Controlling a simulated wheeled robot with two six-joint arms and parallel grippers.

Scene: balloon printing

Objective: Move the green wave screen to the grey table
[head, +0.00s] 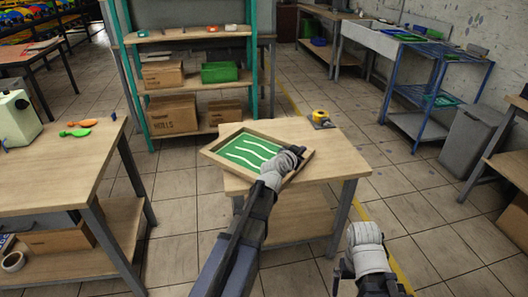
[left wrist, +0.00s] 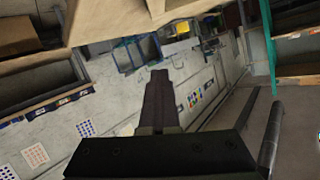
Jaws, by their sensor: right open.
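The green wave screen (head: 245,150) is a wooden frame around a green panel with white wavy lines. In the head view it lies at an angle over the back left of the middle wooden table (head: 335,150), its left corner past the edge. My left gripper (head: 298,153) is at the right corner of the frame and covers part of it. The left wrist view shows its dark finger (left wrist: 158,100); whether it grips the frame is unclear. My right gripper (head: 375,287) is open at the bottom of the head view, apart from the screen and partly cut off.
A yellow-and-black item (head: 321,117) stands at the middle table's back edge. A wooden bench (head: 70,165) is at left. A teal-framed shelf (head: 190,85) with boxes stands behind. A blue-framed rack (head: 435,100) and grey bin (head: 470,140) are at right. Open tiled floor lies between.

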